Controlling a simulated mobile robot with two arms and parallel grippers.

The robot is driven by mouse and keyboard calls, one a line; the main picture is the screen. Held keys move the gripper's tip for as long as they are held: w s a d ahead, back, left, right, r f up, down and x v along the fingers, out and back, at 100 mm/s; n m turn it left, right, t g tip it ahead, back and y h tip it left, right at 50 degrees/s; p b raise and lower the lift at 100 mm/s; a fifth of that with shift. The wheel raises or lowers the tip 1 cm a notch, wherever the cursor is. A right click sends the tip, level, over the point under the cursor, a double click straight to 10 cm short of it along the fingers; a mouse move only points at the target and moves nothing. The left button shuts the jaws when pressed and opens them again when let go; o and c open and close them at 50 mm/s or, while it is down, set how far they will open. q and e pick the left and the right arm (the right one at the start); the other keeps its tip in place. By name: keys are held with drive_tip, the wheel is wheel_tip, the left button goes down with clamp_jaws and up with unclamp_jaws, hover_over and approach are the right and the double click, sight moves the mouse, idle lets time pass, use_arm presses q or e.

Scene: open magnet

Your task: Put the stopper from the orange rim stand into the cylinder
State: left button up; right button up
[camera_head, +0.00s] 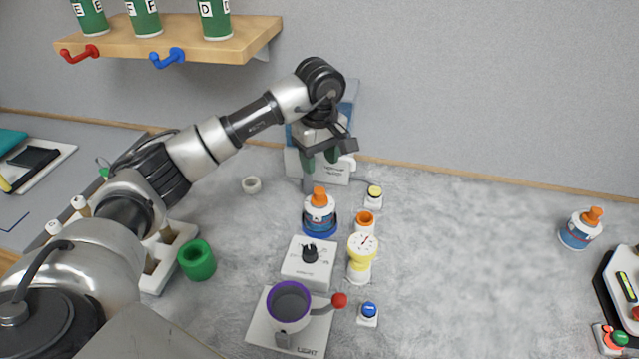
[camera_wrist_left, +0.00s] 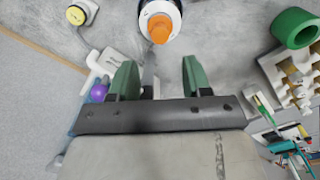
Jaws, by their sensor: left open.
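A small stand with an orange rim (camera_head: 365,220) stands right of the middle in the head view, behind a yellow-topped dial gauge (camera_head: 362,247). I cannot make out a stopper in it. I cannot tell for sure which thing is the cylinder; a grey cup with a purple rim (camera_head: 289,310) stands at the front on a white plate. My left gripper (camera_head: 320,158) is open and empty, with green fingers, behind the orange-capped bottle (camera_head: 320,212). In the left wrist view the open fingers (camera_wrist_left: 158,78) point toward that bottle (camera_wrist_left: 160,18). My right gripper is not in view.
A white and blue device (camera_head: 340,165) stands by the wall behind my left gripper. A white knob box (camera_head: 310,262), a blue button (camera_head: 368,312) and a green ring (camera_head: 197,260) stand nearby. Another bottle (camera_head: 580,230) is at right. The right-middle table is clear.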

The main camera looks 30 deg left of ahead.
use_arm(q)
drive_tip(key=shift+r, duration=1.5)
